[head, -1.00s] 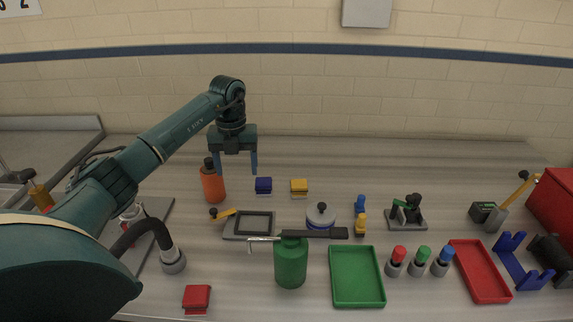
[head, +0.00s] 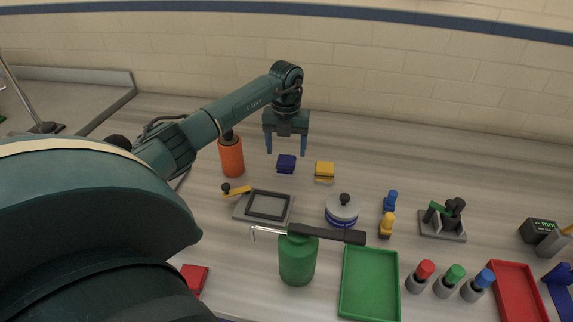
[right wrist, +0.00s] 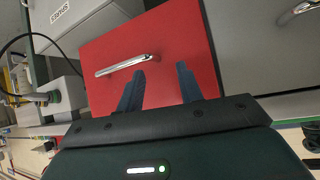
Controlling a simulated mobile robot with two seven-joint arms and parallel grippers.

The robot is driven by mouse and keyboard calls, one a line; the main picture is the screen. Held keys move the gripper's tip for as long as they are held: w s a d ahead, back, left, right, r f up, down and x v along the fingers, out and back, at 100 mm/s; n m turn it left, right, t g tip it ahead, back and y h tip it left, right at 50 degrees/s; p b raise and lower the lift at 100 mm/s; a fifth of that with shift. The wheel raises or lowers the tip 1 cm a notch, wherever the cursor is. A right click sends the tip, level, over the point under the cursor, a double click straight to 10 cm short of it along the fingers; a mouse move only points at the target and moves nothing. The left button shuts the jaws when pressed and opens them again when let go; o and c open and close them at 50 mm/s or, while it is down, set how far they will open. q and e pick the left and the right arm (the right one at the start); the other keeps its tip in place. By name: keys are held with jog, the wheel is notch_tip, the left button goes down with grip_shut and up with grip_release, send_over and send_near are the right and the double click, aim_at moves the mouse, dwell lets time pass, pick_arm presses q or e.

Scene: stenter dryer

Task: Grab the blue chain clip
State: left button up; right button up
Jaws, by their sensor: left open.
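The blue chain clip (head: 286,164) appears as a small dark blue block on the bench in the head view, left of a yellow block of similar shape. My left gripper (head: 286,151) is open and points down over the blue clip, its two fingers spread to either side of it in the picture. I cannot tell how high above the clip the fingertips are. The right wrist view shows my right gripper (right wrist: 160,88) with its fingers apart and nothing between them, in front of a red drawer front (right wrist: 165,50) with a metal handle.
An orange bottle (head: 231,157) stands left of the clip. The yellow block (head: 324,171) is close on its right. A grey frame (head: 266,206), a round lidded pot (head: 342,211) and a green canister (head: 297,260) stand nearer. The bench behind the clip is clear.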

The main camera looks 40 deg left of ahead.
aim_at(286, 159)
pick_arm(q)
notch_tip(286, 159, down, 5)
jog(key=b, duration=0.4)
jog(key=shift+w+a+r, duration=0.1)
jog(key=shift+w+r, duration=0.05)
jog(key=shift+r, duration=0.05)
jog(key=shift+f+b, duration=0.35)
jog(key=shift+b, duration=0.1)
jog(key=shift+r, duration=0.1)
jog(key=c, duration=1.2)
pick_arm(e)
jog(key=shift+w+a+f+n+t+y, duration=0.2)
jog(key=shift+a+f, duration=0.05)
jog(key=shift+a, duration=0.2)
jog(key=shift+w+a+f+n+t+y, duration=0.15)
jog(key=shift+a+f+n+t+y, duration=0.05)
jog(key=shift+a, duration=0.2)
